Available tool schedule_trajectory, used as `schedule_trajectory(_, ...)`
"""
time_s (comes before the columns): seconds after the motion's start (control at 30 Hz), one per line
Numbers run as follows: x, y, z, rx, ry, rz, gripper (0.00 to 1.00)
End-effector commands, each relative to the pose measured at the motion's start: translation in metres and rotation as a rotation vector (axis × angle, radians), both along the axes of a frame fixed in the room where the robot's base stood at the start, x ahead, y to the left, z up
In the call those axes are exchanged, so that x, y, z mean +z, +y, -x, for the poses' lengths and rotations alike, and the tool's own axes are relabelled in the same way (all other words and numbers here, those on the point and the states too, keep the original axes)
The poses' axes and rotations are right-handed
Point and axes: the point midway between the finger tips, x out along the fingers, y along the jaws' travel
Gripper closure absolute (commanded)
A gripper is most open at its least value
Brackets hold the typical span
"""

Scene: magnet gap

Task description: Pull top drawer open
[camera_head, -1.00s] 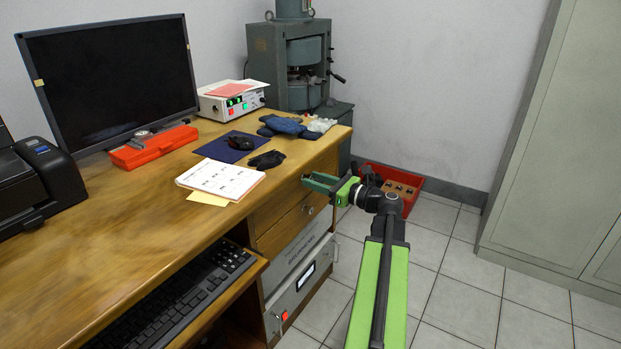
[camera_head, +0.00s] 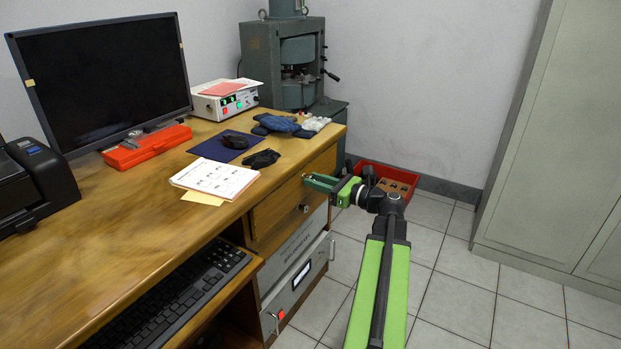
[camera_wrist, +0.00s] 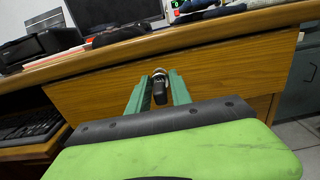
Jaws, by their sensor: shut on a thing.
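The top drawer (camera_head: 272,213) is the wooden front just under the desk top, and it looks shut. My green gripper (camera_head: 309,180) is at its knob, on the right part of the front. In the wrist view, the two green fingers (camera_wrist: 159,88) stand on either side of the round metal knob (camera_wrist: 159,72) and are shut on it. The wooden drawer front (camera_wrist: 215,65) fills the space behind the fingers. My gripper hides part of the knob in the head view.
A red bin (camera_head: 408,178) stands on the floor behind my arm. A tall cabinet (camera_head: 560,150) is at the right. The tiled floor (camera_head: 460,290) between is clear.

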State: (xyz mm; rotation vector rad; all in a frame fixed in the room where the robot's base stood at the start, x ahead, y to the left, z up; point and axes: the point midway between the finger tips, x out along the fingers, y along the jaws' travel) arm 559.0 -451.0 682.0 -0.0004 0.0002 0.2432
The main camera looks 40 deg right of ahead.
Motion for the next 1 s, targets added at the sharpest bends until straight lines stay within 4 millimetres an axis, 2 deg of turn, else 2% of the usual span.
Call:
schedule_trajectory(0.7,0.0,-0.017,0.063,-0.006,-0.001,0.0,1.0)
schedule_trajectory(1.0,0.001,-0.018,0.067,-0.006,-0.001,0.0,1.0)
